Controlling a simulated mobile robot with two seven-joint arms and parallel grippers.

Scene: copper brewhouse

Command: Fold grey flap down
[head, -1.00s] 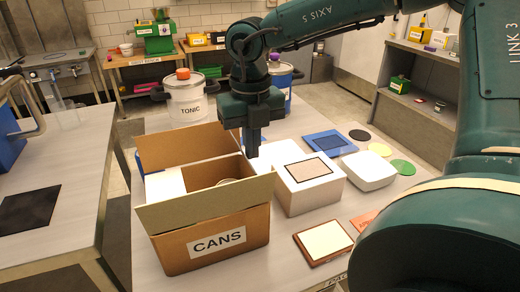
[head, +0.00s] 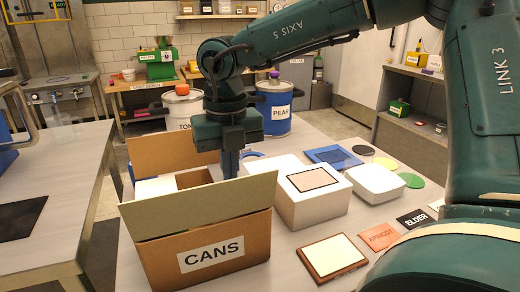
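The open cardboard box (head: 205,250) labelled CANS stands on the near left of the table. Its near flap (head: 200,207) looks dull grey-beige and stands up, leaning slightly. The far flap (head: 170,153) is brown and also stands up. My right gripper (head: 231,172) points down just behind the near flap's right half, over or beside the box's right edge. Its fingers look shut together and empty; their tips are close to the flap's top edge, and contact cannot be told. The box's inside is mostly hidden. My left gripper is out of view.
A white box (head: 312,205) stands close to the right of the carton, with a white lidded tub (head: 373,183) beyond. A framed tile (head: 332,257) lies in front. Two drums, TONIC (head: 182,106) and blue PEAR (head: 274,113), stand behind.

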